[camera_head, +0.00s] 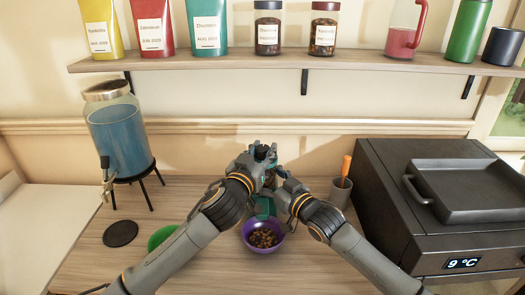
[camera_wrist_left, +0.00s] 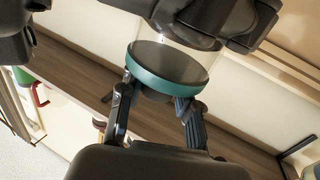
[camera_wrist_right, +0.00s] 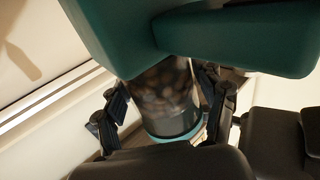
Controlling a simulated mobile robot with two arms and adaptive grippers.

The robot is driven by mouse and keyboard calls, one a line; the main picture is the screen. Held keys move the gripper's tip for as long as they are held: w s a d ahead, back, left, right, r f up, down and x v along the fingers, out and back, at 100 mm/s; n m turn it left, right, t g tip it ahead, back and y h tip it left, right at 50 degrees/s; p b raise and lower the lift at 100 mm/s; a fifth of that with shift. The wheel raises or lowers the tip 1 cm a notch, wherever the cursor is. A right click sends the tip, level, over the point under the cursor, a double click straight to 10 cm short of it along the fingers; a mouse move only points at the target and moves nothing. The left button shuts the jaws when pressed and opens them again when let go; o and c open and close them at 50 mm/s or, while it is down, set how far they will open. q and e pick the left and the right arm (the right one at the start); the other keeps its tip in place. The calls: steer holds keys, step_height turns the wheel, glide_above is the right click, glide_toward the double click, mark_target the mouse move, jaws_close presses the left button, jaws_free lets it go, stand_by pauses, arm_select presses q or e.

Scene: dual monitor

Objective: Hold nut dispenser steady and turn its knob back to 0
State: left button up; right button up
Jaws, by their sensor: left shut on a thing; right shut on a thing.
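The teal nut dispenser (camera_head: 264,207) stands behind a purple bowl (camera_head: 263,235), mostly hidden by my grippers. My left gripper (camera_head: 263,155) is at its top; in the left wrist view its fingers are shut on a round dark part with a teal rim (camera_wrist_left: 168,70). My right gripper (camera_head: 281,180) is lower and to the right; in the right wrist view its fingers lie on either side of the clear nut-filled section (camera_wrist_right: 165,95), below a large teal part (camera_wrist_right: 240,35). I cannot pick out the knob or its setting.
The bowl holds brown nuts. A green bowl (camera_head: 162,237) and black coaster (camera_head: 120,233) lie left, near a blue drink dispenser (camera_head: 120,138). A cup with an orange-handled tool (camera_head: 346,166) and a dark appliance (camera_head: 445,230) stand right. A shelf (camera_head: 300,61) runs above.

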arm_select(q)
steer(key=shift+n+t+y, duration=0.3)
steer(key=shift+n+y, duration=0.7)
steer(key=shift+y, duration=0.4)
steer(key=o, duration=1.2)
steer(key=s, duration=0.4)
steer(key=s+a, duration=0.1)
steer(key=s, duration=0.3)
steer(key=s+a, duration=0.1)
steer(key=s, duration=0.3)
steer(key=shift+a, duration=0.1)
